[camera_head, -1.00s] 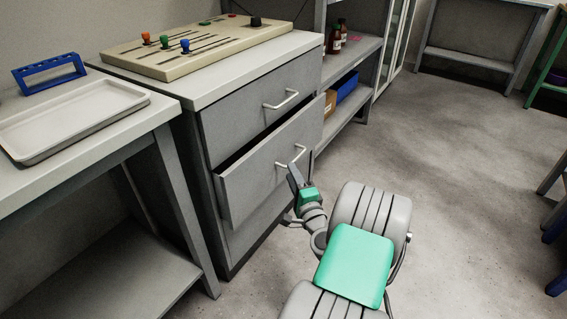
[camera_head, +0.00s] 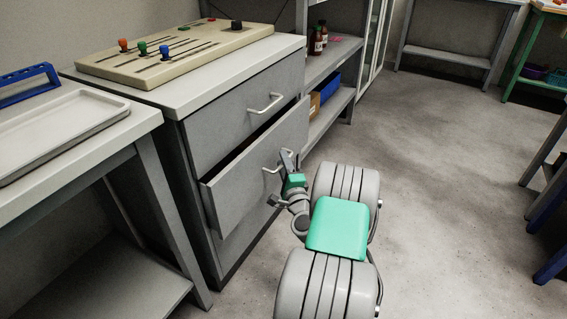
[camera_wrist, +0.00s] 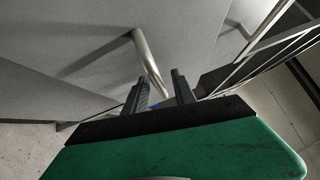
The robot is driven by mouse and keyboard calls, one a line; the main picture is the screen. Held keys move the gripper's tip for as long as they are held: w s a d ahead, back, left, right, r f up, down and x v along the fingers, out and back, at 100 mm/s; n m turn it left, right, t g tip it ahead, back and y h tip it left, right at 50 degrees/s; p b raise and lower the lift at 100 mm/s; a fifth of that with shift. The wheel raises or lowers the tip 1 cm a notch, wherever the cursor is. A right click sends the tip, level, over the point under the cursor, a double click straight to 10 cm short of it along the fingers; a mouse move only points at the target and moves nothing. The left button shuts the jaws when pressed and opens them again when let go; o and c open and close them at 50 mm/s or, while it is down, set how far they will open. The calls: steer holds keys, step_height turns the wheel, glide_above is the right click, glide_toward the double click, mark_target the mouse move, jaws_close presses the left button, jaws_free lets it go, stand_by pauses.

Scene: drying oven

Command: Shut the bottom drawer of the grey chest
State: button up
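The grey chest (camera_head: 177,127) stands left of centre with a white top. Its upper drawer (camera_head: 230,118) is closed and has a bar handle (camera_head: 264,104). The drawer below it (camera_head: 238,185) is partly pulled out, with a dark gap above its front. This drawer's handle also shows in the wrist view (camera_wrist: 148,58). A plain front (camera_head: 243,240) shows beneath; no handle is visible there. My gripper (camera_head: 287,160) is at the open drawer's handle. In the wrist view my gripper's fingers (camera_wrist: 160,92) are apart, with the handle's end seen between them; contact cannot be told.
A control board with coloured knobs (camera_head: 170,53) lies on the chest. A table with a white tray (camera_head: 60,130) and a blue rack (camera_head: 25,85) stands at left. A shelf with bottles (camera_head: 318,40) stands behind right.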

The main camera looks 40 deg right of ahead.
steer(key=shift+c, duration=0.3)
jaws_close()
stand_by(1.0)
